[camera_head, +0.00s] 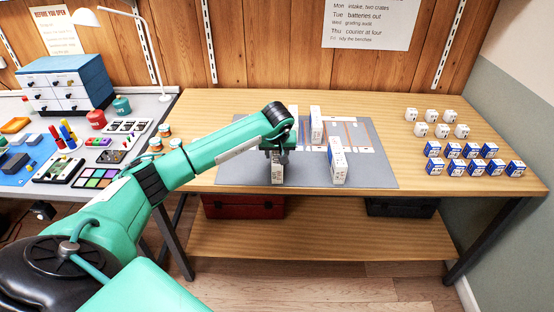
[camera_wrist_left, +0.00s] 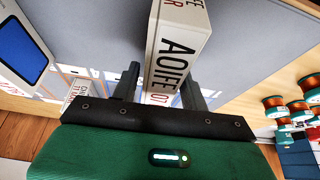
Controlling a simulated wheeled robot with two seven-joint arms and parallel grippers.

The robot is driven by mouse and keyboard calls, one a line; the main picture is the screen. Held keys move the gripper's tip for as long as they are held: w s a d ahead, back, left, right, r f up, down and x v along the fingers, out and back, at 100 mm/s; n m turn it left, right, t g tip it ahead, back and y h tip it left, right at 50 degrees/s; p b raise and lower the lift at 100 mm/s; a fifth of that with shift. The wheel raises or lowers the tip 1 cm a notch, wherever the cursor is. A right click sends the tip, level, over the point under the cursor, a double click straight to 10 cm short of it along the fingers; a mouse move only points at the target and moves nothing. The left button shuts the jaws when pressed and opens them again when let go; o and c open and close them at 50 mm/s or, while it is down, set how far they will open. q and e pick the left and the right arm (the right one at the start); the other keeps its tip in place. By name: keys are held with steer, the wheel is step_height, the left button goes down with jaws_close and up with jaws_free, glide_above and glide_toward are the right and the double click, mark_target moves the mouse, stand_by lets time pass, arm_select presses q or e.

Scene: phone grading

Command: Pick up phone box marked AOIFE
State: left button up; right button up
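The phone box marked AOIFE (camera_head: 277,174) is a white, narrow box standing on the grey mat (camera_head: 372,174). In the left wrist view the AOIFE box (camera_wrist_left: 176,50) shows its black lettering and an orange-red mark. My left gripper (camera_head: 278,150) is over the box, with its fingers (camera_wrist_left: 160,82) on either side of it. A slim gap shows beside the left finger in the wrist view, so the gripper looks open around the box. The gripper hides the box's top in the head view. My right gripper is not in view.
Small white boxes (camera_head: 432,122) and blue-and-white boxes (camera_head: 470,158) stand at the table's right. A cluttered bench (camera_head: 150,105) with a lamp (camera_head: 88,17) is at left.

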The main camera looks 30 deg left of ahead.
arm_select(q)
steer(key=c, duration=0.7)
steer(key=shift+c, duration=0.8)
steer(key=shift+r, duration=0.15)
